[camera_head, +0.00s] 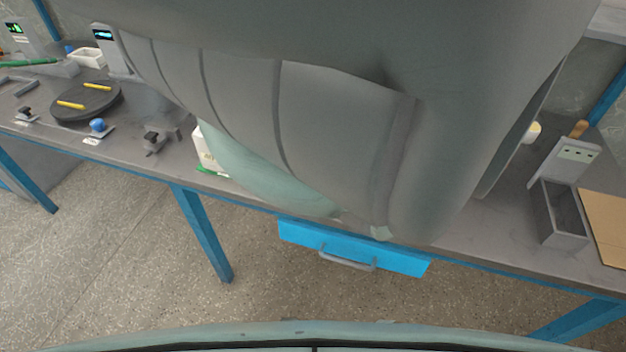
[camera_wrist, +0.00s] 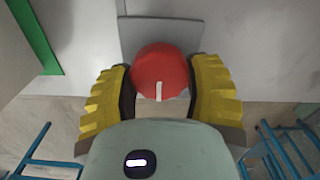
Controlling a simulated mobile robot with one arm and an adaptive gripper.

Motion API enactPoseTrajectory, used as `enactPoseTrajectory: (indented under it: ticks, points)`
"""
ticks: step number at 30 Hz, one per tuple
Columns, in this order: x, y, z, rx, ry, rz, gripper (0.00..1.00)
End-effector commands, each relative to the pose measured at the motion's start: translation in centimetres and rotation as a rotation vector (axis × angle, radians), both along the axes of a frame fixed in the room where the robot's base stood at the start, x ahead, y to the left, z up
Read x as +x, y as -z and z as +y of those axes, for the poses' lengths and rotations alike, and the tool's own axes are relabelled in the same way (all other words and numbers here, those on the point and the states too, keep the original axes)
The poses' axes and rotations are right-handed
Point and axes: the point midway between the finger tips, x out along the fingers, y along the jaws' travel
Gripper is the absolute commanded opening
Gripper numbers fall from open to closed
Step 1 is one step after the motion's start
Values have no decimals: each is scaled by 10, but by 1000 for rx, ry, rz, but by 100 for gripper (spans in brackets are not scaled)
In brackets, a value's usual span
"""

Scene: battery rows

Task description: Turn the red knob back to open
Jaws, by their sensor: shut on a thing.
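The red knob (camera_wrist: 160,70) is round, with a white pointer mark (camera_wrist: 158,91) on its edge nearest my wrist. It sits in front of a grey plate (camera_wrist: 188,33) in the wrist view. My gripper (camera_wrist: 160,83) has its two yellow ribbed fingers on either side of the knob, closed on it. In the head view my arm covers the middle of the bench, so the knob and the fingertips are hidden there.
A blue drawer (camera_head: 345,250) with a grey handle is under the bench edge. A blue knob (camera_head: 97,125) and a dark turntable (camera_head: 88,106) with yellow sticks are at the left. A grey open box (camera_head: 560,212) is at the right. A green strip (camera_wrist: 38,38) is beside the plate.

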Motion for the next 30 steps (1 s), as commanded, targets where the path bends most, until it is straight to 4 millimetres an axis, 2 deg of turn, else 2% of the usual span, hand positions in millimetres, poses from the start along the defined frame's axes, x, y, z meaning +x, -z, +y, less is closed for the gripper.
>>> enactPoseTrajectory:
  ticks: [13, 14, 15, 22, 30]
  points:
    - [-1, 0, 0, -1, -13, 2, 17]
    - [-1, 0, 0, -1, -13, 2, 58]
    - [-1, 0, 0, -1, -13, 2, 63]
    - [0, 0, 0, -1, -11, 1, 86]
    - [0, 0, 0, -1, -10, 0, 86]
